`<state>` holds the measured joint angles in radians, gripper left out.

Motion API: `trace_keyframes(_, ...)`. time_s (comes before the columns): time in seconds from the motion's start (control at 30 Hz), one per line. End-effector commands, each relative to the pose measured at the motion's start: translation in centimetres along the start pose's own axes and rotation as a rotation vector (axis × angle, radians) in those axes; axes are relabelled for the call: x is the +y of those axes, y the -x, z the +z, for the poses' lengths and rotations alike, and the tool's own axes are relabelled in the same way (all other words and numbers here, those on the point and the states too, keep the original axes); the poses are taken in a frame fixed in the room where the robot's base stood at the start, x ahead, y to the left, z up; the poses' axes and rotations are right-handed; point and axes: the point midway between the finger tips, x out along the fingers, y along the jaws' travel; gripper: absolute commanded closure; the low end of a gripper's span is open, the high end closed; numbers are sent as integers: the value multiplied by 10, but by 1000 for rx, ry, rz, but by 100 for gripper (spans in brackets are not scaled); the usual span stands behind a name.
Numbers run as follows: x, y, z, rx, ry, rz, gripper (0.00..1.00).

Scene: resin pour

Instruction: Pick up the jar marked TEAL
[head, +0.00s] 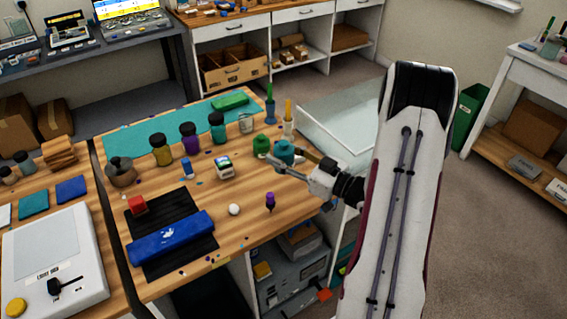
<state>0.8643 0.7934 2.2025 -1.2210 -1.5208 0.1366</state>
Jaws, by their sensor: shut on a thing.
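My gripper (287,163) reaches in from the right and is shut on a teal jar (284,150) at the right side of the wooden workbench. The fingers cover the jar's lower part, so I cannot tell whether its base touches the bench. No marking can be read on it. A green jar (261,144) stands close to its left. Another teal-blue jar (217,128) with a dark lid stands further back, beside a purple jar (189,138) and a yellow jar (160,150).
A clear sheet (350,112) lies behind my gripper. A small white box (224,168), a white ball (234,209) and a purple item (270,201) are nearer.

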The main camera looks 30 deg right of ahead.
Motion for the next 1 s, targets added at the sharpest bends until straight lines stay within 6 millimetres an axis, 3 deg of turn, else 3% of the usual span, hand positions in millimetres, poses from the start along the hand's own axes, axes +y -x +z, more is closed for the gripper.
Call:
trace_keyframes(0.33, 0, 0, -22, 1, 2, 0, 91)
trace_keyframes(1.0, 0, 0, -24, 1, 1, 0, 91)
